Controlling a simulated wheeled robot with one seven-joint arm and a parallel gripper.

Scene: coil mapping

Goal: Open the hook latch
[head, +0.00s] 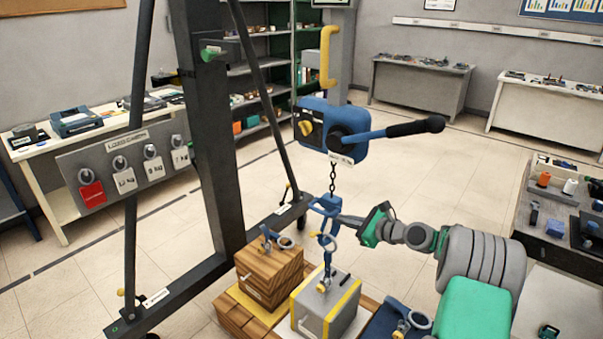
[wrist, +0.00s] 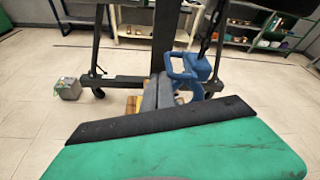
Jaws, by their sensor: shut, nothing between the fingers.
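A blue hook (head: 327,205) hangs on a chain (head: 332,178) below a blue hoist (head: 333,130) with a black-gripped lever. Blue and yellow rigging (head: 327,242) runs from the hook down to a grey block with yellow edges (head: 325,305). The hook also shows in the wrist view (wrist: 185,67), just beyond my fingertips. My gripper (head: 343,217) is shut and empty, its tips beside the hook from the right. It shows in the wrist view (wrist: 157,92), with the tips close to the blue loop. I cannot tell whether they touch it, or make out the latch itself.
A wooden block (head: 268,275) stands left of the grey block. A dark gantry post (head: 207,140) and a panel of labelled hooks (head: 130,165) stand further left. A cluttered bench (head: 565,225) is at the right. Open floor lies behind.

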